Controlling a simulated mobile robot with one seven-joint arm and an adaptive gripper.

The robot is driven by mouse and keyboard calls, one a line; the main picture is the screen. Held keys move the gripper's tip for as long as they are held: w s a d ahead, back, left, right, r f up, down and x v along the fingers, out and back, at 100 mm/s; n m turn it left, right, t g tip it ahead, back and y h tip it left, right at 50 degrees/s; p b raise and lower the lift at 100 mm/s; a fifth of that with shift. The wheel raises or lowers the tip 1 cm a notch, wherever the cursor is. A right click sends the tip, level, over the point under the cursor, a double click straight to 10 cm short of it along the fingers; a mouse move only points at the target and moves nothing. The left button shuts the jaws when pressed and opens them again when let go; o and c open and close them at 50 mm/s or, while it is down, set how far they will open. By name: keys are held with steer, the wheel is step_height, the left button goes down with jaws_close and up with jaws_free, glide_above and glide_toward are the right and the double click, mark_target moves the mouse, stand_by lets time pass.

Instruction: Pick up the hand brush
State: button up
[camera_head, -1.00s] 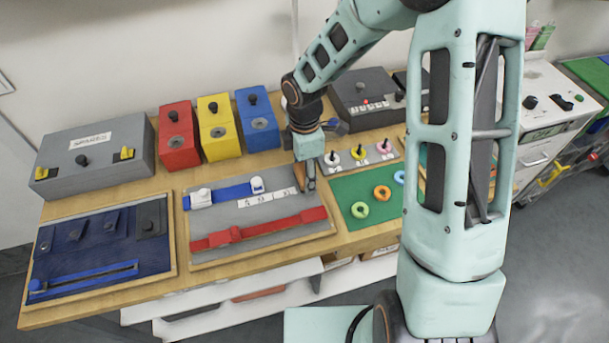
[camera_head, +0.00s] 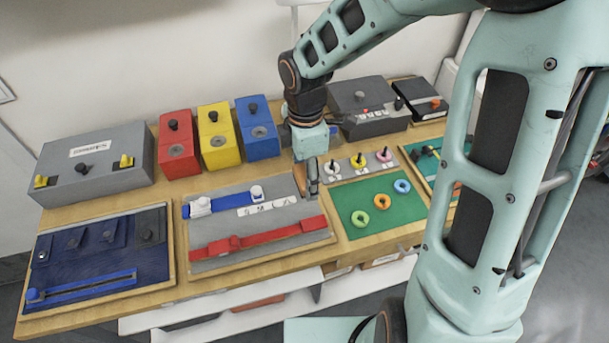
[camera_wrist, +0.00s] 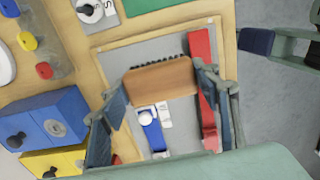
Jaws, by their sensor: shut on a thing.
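The hand brush has a brown wooden block (camera_wrist: 160,78) with a row of dark bristles along its far edge in the wrist view. My gripper (camera_wrist: 162,85) is shut on it, with a finger at each end of the block. In the head view my gripper (camera_head: 307,182) hangs over the right end of a grey board, and the brown brush (camera_head: 299,180) shows partly between its fingers. The fingers hide part of it. I cannot tell whether the brush touches the board.
The grey board (camera_head: 215,232) carries a blue strap and a red strap (camera_head: 270,233). Red, yellow and blue boxes (camera_head: 257,128) stand behind. A green mat (camera_head: 355,222) with coloured rings lies right. A dark blue mat (camera_head: 70,268) lies left.

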steer(key=s+r, duration=0.4)
steer(key=s, duration=0.5)
steer(key=shift+s+d+r, duration=0.15)
steer(key=shift+s+r, duration=0.1)
steer(key=shift+r, duration=0.1)
steer(key=o, duration=0.6)
steer(key=c, duration=0.4)
steer(key=shift+c, duration=0.2)
